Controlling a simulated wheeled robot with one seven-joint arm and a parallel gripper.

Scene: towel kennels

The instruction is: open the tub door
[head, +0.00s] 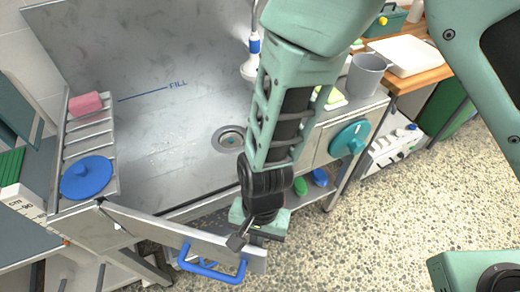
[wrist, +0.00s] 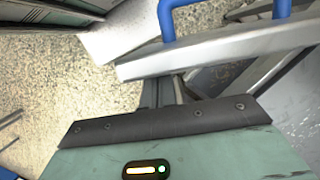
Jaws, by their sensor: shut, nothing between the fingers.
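The tub door (head: 155,228) is a grey panel hinged at its left end. It stands swung outward at an angle from the tub (head: 170,125), with a gap at its right, free end. Its blue handle (head: 212,274) is on the outer face. My gripper (head: 238,242) is shut and empty, at the door's free end on the tub side, apart from the handle. In the wrist view the door's edge (wrist: 220,50) crosses just beyond the fingers, with the handle (wrist: 166,18) past it. Whether the fingers touch the door is unclear.
A blue round lid (head: 87,178) and pink sponge (head: 85,103) sit on the tub's left rack. The pebbled floor (head: 400,215) at right is clear.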

